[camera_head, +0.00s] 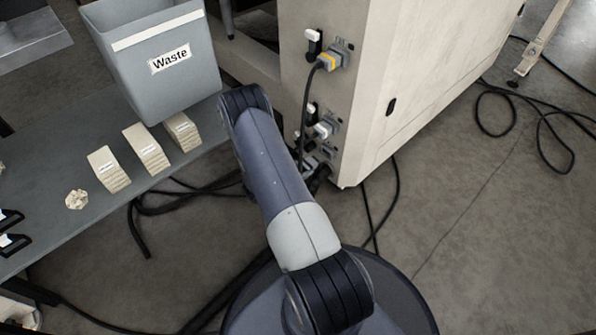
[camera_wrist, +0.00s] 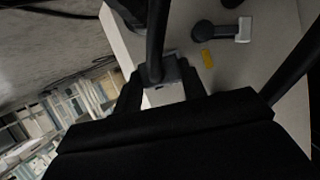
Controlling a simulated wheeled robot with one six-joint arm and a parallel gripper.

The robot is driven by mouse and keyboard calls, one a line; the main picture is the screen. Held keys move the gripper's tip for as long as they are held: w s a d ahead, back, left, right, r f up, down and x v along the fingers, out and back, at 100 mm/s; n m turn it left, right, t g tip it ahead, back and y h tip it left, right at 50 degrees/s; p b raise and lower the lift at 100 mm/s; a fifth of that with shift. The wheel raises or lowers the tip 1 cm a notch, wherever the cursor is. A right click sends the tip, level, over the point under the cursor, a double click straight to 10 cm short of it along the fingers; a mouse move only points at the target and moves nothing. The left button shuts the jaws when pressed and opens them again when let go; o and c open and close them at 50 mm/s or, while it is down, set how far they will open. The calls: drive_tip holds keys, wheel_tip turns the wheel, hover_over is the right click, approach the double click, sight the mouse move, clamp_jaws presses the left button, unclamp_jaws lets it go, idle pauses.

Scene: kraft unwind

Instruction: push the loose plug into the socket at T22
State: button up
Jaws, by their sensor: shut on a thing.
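In the wrist view my gripper (camera_wrist: 162,90) is shut on a grey plug (camera_wrist: 172,72), one dark finger on each side. A thick black cable (camera_wrist: 156,35) runs from the plug toward the top of the picture. The plug is close to the pale machine panel (camera_wrist: 270,75); I cannot tell whether it touches a socket. In the head view my gripper is mostly hidden behind my arm, low on the machine's near face. A middle socket (camera_head: 331,127) shows just above that spot. No T22 label is readable.
An upper socket (camera_head: 341,55) holds a yellow-banded plug (camera_head: 326,62) with a hanging cable. A black switch with a pale handle (camera_wrist: 243,30) and a yellow label (camera_wrist: 207,59) are beside the held plug. A grey Waste bin (camera_head: 165,75) stands left on a shelf. Cables lie on the floor.

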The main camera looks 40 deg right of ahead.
sight(310, 162)
drive_tip(key=shift+w+d+b, duration=0.15)
drive_tip(key=shift+d+b, duration=0.15)
drive_tip(key=shift+d, duration=1.3)
drive_tip(key=shift+d+b, duration=0.9)
drive_tip(key=shift+d, duration=0.15)
idle(1.0)
drive_tip(key=o, duration=1.2)
drive_tip(key=shift+a, duration=0.1)
drive_tip(key=p+v, duration=0.4)
drive_tip(key=v, duration=0.6)
drive_tip(key=shift+a+r, duration=0.15)
drive_tip(key=shift+a, duration=0.15)
